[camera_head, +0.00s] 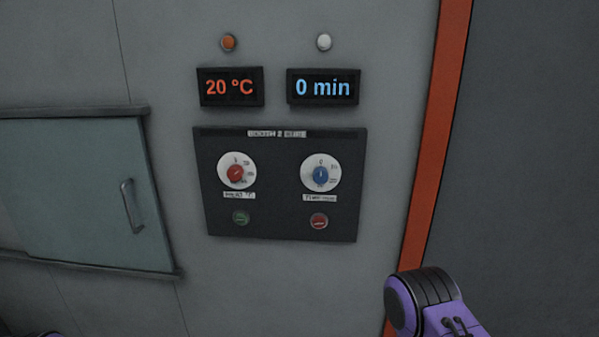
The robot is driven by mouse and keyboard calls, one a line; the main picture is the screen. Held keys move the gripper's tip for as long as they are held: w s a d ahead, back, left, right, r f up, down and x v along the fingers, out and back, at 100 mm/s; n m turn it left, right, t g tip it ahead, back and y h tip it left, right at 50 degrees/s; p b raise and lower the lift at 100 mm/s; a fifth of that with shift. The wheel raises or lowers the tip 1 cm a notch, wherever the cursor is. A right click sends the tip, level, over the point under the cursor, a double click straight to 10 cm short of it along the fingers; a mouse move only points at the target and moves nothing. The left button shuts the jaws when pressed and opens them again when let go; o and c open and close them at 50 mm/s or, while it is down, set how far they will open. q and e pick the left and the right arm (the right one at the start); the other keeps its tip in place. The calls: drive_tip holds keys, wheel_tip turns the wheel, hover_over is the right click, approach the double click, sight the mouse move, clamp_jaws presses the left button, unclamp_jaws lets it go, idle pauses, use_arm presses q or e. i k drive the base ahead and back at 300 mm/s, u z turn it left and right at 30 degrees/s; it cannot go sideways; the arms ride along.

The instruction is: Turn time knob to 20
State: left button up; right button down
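The time knob (320,176) is blue on a white dial, on the right side of a dark control panel (280,216). Its pointer looks upright, near the 0 mark. The display above it (323,87) reads "0 min" in blue. A red knob (236,173) on a white dial sits on the left of the panel, under a display (230,87) reading "20 °C". A purple and black part of my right arm shows at the lower right, apart from the panel. Neither gripper's fingers are in view.
Below the knobs are a green button (240,218) and a red button (319,221). An orange lamp (229,42) and a white lamp (323,42) sit above the displays. A greenish door (75,190) with a handle (131,206) is at the left. An orange strip (436,130) runs down the right.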

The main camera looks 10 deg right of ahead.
sight(320, 175)
drive_tip(key=u, duration=0.05)
drive_tip(key=k, duration=1.1)
drive_tip(key=z, duration=0.95)
drive_tip(key=i, duration=1.35)
drive_tip(key=u, duration=0.9)
